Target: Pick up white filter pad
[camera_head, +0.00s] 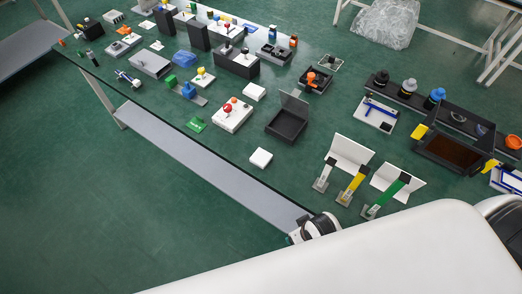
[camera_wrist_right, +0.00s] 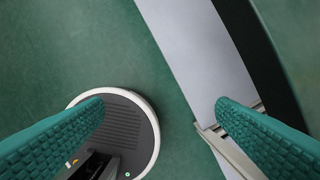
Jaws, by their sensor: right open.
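Two small white square pads lie on the green-topped table in the head view. One white pad (camera_head: 261,158) is near the front edge, left of the paper-like white stands. The other white pad (camera_head: 255,91) is farther back, left of an open black box. I cannot tell which one is the filter pad. My right gripper (camera_wrist_right: 160,108) is open in the right wrist view, its two teal ribbed fingers wide apart with nothing between them. Neither pad shows in that view. My left gripper is not in view.
The open black box (camera_head: 287,124) stands between the pads and several tools. A white box with red knobs (camera_head: 232,114) is left of it. Yellow and green handled tools (camera_head: 352,186) stand near the front edge. A grey lower shelf (camera_head: 200,160) runs below the table.

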